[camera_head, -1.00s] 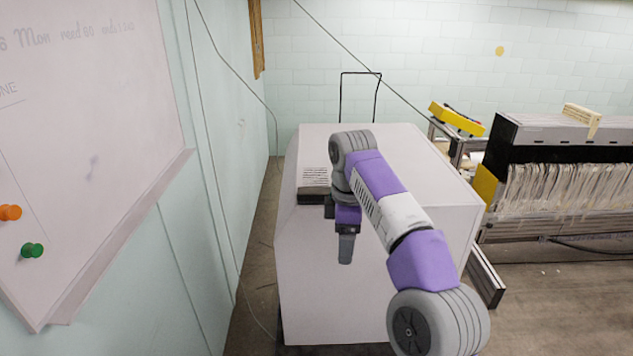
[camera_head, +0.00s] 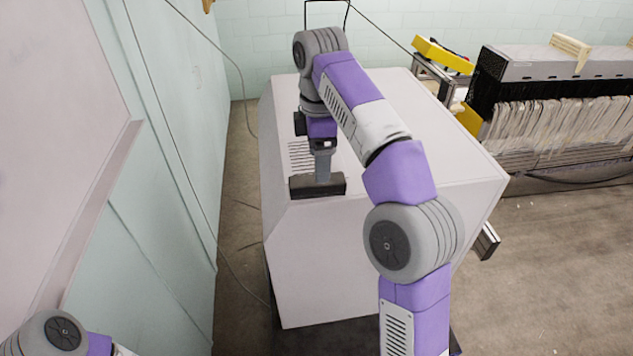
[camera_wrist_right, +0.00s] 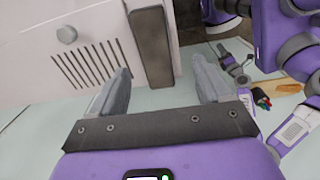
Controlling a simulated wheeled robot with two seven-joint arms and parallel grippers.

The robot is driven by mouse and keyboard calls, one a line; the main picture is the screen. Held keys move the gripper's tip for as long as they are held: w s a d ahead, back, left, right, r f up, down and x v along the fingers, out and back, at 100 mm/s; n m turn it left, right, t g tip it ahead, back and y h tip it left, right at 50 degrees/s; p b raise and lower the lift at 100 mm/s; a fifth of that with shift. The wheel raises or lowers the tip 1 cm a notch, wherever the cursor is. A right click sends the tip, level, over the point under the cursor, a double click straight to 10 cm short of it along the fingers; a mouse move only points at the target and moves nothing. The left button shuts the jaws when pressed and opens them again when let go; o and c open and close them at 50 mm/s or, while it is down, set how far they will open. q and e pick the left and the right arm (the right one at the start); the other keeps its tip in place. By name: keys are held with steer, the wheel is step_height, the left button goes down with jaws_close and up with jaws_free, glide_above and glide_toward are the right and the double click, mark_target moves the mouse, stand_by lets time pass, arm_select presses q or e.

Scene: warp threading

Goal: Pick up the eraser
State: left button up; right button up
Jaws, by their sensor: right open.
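The eraser is a dark brown-black block (camera_head: 300,187) lying at the front left edge of the white cabinet's top. My right gripper (camera_head: 322,168) points down at it in the head view, its fingers overlapping the eraser's back edge. In the right wrist view my right gripper (camera_wrist_right: 163,84) is open, and the eraser (camera_wrist_right: 152,45) shows between and beyond the two fingertips. Nothing is held, and I cannot tell whether a finger touches the eraser. My left arm shows at the bottom left of the head view; the state of its gripper cannot be made out.
The white cabinet (camera_head: 400,250) has a slotted vent (camera_head: 300,156) behind the eraser. A whiteboard (camera_head: 50,130) stands on the left. A loom-like machine with hanging threads (camera_head: 555,120) stands on the right. Coloured markers (camera_wrist_right: 262,98) show in the wrist view.

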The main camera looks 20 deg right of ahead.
mark_target(301, 187)
steer(key=shift+w+f, duration=0.45)
steer(key=shift+f, duration=0.3)
step_height(301, 187, down, 4)
steer(key=shift+s+r, duration=0.15)
steer(key=shift+r, duration=0.1)
steer(key=shift+f, duration=0.55)
arm_select(q)
steer(key=shift+w, duration=0.25)
